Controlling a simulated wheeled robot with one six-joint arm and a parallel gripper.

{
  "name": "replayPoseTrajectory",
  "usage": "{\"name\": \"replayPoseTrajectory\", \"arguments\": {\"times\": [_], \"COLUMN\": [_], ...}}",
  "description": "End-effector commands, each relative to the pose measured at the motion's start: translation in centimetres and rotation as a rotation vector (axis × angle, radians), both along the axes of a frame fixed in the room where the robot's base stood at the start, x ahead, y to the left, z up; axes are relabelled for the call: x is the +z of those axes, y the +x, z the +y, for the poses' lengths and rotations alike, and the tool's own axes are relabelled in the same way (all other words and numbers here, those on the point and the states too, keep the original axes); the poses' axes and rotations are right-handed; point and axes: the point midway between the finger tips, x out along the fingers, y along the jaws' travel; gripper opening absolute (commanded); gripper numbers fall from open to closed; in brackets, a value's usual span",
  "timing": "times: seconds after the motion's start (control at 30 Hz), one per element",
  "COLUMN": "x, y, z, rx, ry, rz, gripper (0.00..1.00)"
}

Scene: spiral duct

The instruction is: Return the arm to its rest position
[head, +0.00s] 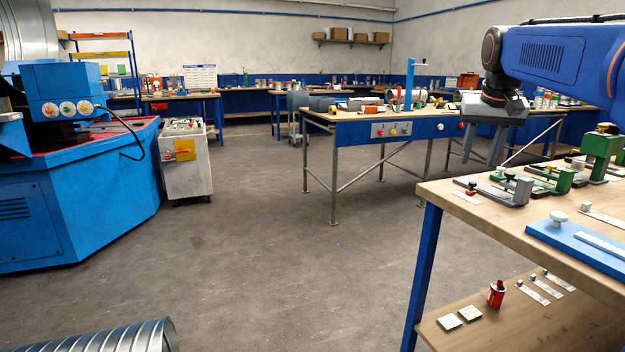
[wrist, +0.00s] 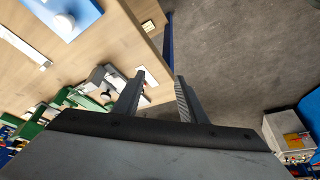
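My gripper (head: 483,144) hangs at the end of my blue arm, at the upper right in the head view. It points down above the left edge of the near workbench (head: 483,220). In the wrist view its two grey fingers (wrist: 158,98) stand apart with nothing between them. Below the gap are the bench edge and the grey floor. The grey clamp fixture (head: 497,188) on the bench lies just below the fingers in the head view. The rest of my arm is cut off at the right edge.
Green clamps (head: 601,143) and a blue plate (head: 585,247) crowd the near bench. A blue machine (head: 80,200) and a grey cart (head: 187,165) stand left. A spiral duct (head: 105,341) lies in front. The middle floor is clear.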

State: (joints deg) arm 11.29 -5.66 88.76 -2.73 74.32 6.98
Motion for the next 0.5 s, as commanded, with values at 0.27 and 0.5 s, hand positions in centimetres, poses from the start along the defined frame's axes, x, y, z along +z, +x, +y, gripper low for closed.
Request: {"name": "replayPoseTrajectory", "arguments": {"times": [0.27,0.5], "x": [-5.0,-10.9], "y": [-8.9,-16.6], "z": [4.7,7.8], "rx": [0.088,0.16], "ry": [-0.001,-0.002], "rz": [-0.005,-0.008], "gripper": [0.38,0.38]}}
